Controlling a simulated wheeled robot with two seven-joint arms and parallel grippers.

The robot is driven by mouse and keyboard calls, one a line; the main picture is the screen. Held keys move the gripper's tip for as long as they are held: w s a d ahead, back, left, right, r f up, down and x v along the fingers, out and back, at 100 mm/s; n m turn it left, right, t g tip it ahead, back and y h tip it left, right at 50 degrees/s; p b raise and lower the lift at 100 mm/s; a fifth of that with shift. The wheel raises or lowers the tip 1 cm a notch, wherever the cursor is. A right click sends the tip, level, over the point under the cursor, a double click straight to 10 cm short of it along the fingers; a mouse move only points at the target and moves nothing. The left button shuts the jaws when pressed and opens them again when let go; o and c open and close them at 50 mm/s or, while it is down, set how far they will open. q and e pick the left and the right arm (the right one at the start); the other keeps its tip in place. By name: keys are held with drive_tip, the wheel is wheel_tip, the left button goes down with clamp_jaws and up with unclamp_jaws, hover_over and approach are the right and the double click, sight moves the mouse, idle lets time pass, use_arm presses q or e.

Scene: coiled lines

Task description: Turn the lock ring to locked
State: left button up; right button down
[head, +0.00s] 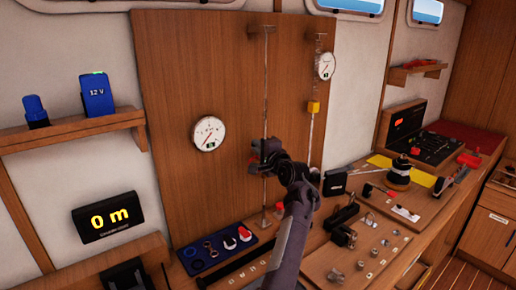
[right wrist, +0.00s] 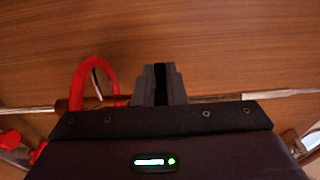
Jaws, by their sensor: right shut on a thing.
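My right gripper (head: 262,158) is at the lower middle of a vertical line on the wooden panel, its arm reaching up from the bottom. In the right wrist view its fingers (right wrist: 158,86) are shut at the line, which runs sideways there. A red loop (right wrist: 84,78), like a hook or carabiner, curves beside the fingers on the left. A brown sleeve (right wrist: 76,104) lies on the line by the loop. The lock ring is not clearly visible; the fingers hide what they hold, and its turn position cannot be told. My left gripper is out of view.
A round gauge (head: 208,133) is on the panel left of the line. A second line with a yellow block (head: 313,107) hangs to the right. A blue tray (head: 218,250) with small parts lies below. The right bench is crowded with fittings.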

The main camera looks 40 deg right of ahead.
drive_tip(key=m+g+h, duration=0.1)
drive_tip(key=h, duration=0.1)
drive_tip(key=w+m+h, duration=0.1)
drive_tip(key=m+h, duration=0.1)
drive_tip(key=shift+g+h, duration=0.3)
drive_tip(key=shift+g, duration=0.1)
drive_tip(key=c, duration=1.5)
unclamp_jaws()
drive_tip(key=b+v, duration=0.3)
drive_tip(key=v, duration=0.5)
drive_tip(key=shift+d+f, duration=0.1)
